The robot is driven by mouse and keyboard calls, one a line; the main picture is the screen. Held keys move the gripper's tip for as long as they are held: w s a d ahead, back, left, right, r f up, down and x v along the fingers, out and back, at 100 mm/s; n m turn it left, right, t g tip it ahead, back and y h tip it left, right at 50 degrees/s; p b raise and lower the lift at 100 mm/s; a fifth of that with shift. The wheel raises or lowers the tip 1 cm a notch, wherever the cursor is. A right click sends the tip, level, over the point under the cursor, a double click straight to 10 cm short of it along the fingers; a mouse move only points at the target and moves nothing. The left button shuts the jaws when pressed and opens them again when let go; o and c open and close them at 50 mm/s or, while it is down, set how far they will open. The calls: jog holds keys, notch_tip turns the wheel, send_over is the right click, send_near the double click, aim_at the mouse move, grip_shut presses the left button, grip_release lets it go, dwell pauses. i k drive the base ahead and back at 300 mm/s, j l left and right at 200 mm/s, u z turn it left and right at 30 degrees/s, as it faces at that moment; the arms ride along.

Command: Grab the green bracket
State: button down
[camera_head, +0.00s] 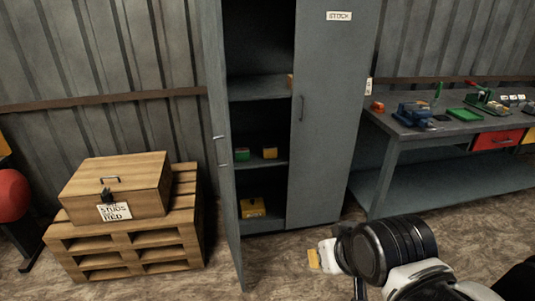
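More green things are on the workbench: a flat tray-like piece (464,114) and a green part (488,97) further right. My gripper (318,258) is low in front of the cabinet, near the floor and apart from the shelves. A small yellow patch shows at its tip. I cannot tell if it is held, or if the fingers are open.
The cabinet's left door (222,150) stands open; the right door (325,110), labelled STOCK, covers its right side. A yellow box (252,207) sits on the bottom shelf. A wooden crate (117,186) on a pallet (125,250) stands left; the workbench (430,127) is right.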

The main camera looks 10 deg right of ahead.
aim_at(242, 155)
jog(key=i+l+u, duration=0.3)
jog(key=i+l, duration=0.35)
jog(key=i+l+u, duration=0.3)
jog(key=i+l, duration=0.35)
jog(key=l, duration=0.15)
